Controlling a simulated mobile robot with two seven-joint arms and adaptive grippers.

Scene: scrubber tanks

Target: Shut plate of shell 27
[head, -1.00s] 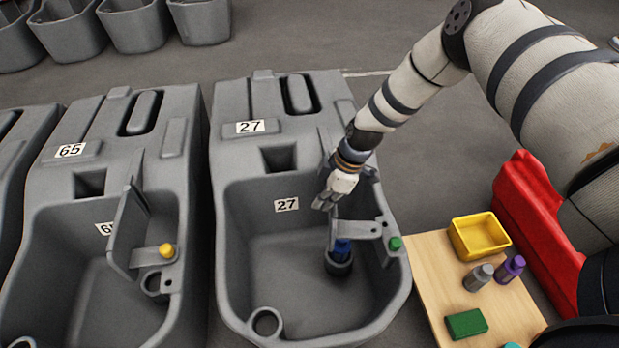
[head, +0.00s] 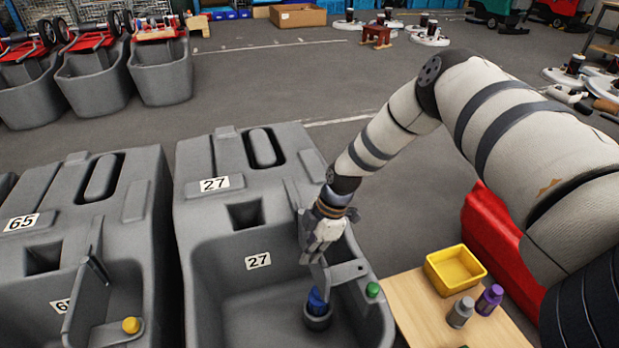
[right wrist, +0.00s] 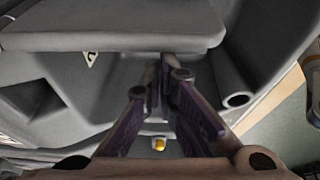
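Shell 27 (head: 262,208) is the grey tank in the middle of the head view, with two "27" labels. Its grey plate (head: 345,272) is at the inner right side, near a green knob (head: 372,290), and is partly hidden by my right gripper. My right gripper (head: 318,256) points down at the plate, close to or touching it; contact cannot be made out. In the right wrist view its two fingers (right wrist: 166,82) stand apart with a narrow gap; no clear grip shows between them. My left gripper is not in view.
Shell 65 (head: 128,200) stands to the left, with a yellow knob (head: 131,325). A blue-topped cylinder (head: 317,305) is inside shell 27. At right, a wooden top (head: 410,300) bears a yellow bin (head: 455,268) and bottles, beside a red object (head: 487,235).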

